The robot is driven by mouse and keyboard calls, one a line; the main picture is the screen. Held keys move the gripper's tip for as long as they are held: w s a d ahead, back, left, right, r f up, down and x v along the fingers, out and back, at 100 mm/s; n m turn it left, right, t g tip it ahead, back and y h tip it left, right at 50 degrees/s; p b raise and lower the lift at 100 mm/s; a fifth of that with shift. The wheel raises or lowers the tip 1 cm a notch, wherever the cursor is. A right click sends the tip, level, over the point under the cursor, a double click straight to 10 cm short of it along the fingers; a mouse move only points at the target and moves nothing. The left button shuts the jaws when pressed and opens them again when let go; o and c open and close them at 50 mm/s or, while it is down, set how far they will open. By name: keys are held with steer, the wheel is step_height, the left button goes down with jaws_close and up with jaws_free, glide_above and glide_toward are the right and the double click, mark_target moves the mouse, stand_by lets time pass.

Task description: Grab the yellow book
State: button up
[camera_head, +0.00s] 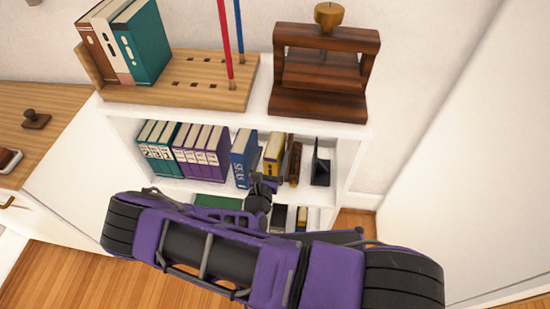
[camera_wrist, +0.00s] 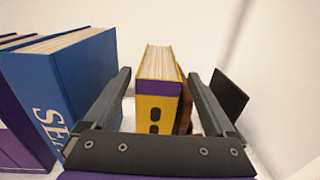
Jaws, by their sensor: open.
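The yellow book (camera_head: 273,154) stands upright on the upper shelf inside the white bookcase, between a blue book and a brown item. In the wrist view the yellow book (camera_wrist: 157,108) has a purple band at the top of its spine and pale page edges. My gripper (camera_head: 262,185) is in front of the shelf, close to the book's spine. In the wrist view my gripper (camera_wrist: 160,90) is open, with one finger on each side of the book. I cannot tell whether the fingers touch it.
A blue book (camera_wrist: 72,85) stands close by on the left, with purple books (camera_head: 203,150) beyond it. A dark bookend (camera_head: 321,165) stands on the right. A wooden press (camera_head: 325,105) and a wooden rack (camera_head: 180,96) sit on top of the bookcase (camera_head: 350,131).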

mark_target(275, 145)
steer(key=x, duration=0.5)
steer(key=shift+a+f+b, duration=0.1)
steer(key=shift+f+b, duration=0.1)
steer(key=shift+b, duration=0.1)
jaws_close()
steer(key=shift+r, duration=0.1)
